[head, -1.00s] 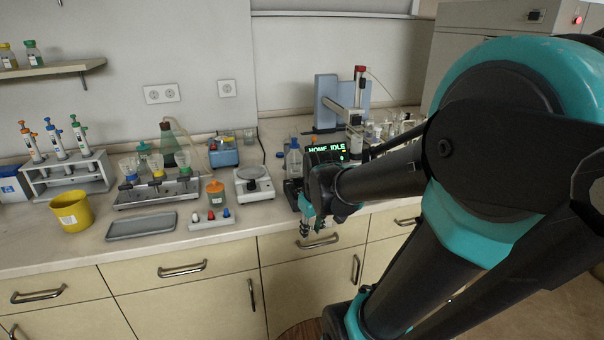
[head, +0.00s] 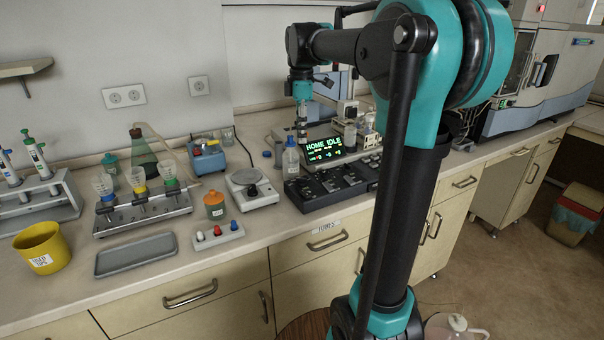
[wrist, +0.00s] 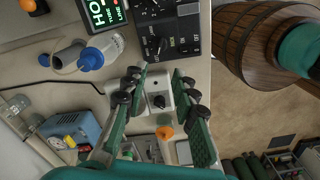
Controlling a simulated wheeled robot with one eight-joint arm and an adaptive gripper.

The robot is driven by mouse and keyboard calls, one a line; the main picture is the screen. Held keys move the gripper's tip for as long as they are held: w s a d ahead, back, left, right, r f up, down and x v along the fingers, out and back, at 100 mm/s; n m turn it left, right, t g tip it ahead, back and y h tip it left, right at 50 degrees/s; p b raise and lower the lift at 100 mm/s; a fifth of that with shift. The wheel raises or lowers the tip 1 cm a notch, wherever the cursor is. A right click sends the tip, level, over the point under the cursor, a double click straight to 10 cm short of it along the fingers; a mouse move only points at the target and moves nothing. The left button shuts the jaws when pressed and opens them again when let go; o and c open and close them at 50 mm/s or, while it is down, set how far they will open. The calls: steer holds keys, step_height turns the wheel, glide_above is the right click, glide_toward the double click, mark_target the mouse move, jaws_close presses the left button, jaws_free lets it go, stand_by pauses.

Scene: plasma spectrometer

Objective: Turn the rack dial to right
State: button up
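The black control panel (head: 325,186) lies on the bench under a green-lit screen (head: 324,149) reading HOME IDLE. In the wrist view the panel (wrist: 190,22) is at the top, and the black rack dial (wrist: 157,46) sits by a label that seems to read RACK. Which way its pointer faces is too small to tell. My gripper (head: 302,118) hangs pointing down above the bench, beside the screen. In the wrist view my gripper (wrist: 160,82) is open and empty, its fingers apart. The dial is beyond the fingertips, not touched.
A clear bottle (head: 291,158) stands close to the panel's left. A white device with a knob (head: 252,188) is further left; it shows between my fingers in the wrist view (wrist: 158,88). A wooden round stool or barrel (wrist: 262,50) stands on the floor before the bench.

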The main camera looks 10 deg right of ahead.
mark_target(302, 178)
step_height(302, 178, down, 14)
steer(key=shift+f, duration=0.1)
stand_by(0.5)
jaws_close()
